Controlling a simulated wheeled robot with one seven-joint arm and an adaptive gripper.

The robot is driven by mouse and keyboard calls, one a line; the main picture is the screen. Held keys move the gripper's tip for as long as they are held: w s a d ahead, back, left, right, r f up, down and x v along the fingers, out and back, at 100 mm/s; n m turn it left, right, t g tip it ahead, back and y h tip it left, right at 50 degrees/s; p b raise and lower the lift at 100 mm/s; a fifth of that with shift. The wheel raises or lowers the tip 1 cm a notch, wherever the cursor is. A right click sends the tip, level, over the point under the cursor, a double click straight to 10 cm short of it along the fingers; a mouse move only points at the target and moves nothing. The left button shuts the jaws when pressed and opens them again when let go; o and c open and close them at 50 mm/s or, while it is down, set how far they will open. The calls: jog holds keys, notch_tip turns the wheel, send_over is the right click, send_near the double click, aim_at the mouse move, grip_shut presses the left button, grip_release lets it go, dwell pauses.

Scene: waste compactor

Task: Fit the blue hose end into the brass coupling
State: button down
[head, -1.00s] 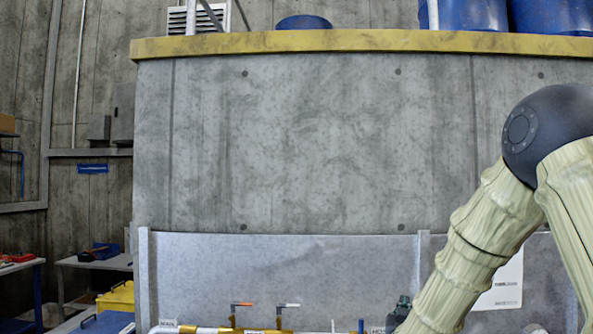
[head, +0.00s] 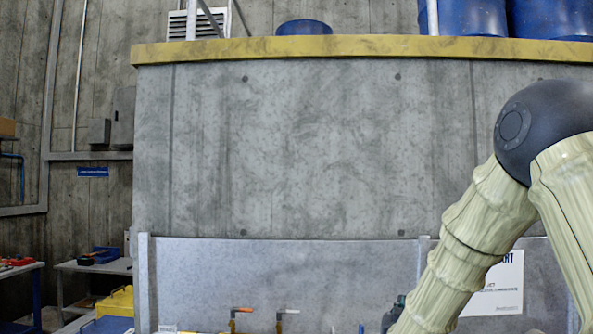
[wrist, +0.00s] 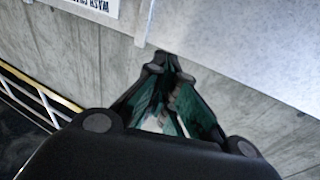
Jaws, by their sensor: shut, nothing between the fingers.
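My gripper (wrist: 167,64) shows in the wrist view with its dark, green-padded fingers closed together at the tips and nothing between them. It is in front of a grey concrete wall, near the lower edge of a pale panel (wrist: 240,35). In the head view my gripper is out of frame below. I cannot make out the blue hose end or the brass coupling in either view. A small blue upright bit (head: 361,328) at the bottom edge of the head view is too cut off to identify.
Brass valves with an orange handle (head: 241,310) and a pale handle (head: 288,311) show at the bottom edge. A concrete wall (head: 300,150) with a yellow ledge stands behind. A yellow bin (head: 115,302) and work tables are at left. A railing (wrist: 35,95) shows in the wrist view.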

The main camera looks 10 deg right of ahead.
jog(key=s+a+r+m+g+h+p, duration=0.1)
jog(key=a+r+p, duration=0.3)
jog(key=r, duration=0.6)
jog(key=shift+m+h, duration=0.5)
jog(key=shift+h, duration=0.3)
dwell(3.0)
jog(key=a+r+m+g+h, duration=0.1)
jog(key=a+r, duration=0.2)
jog(key=r, duration=0.3)
jog(key=shift+s+r+g+h+p, duration=0.3)
jog(key=shift+s, duration=0.05)
dwell(2.3)
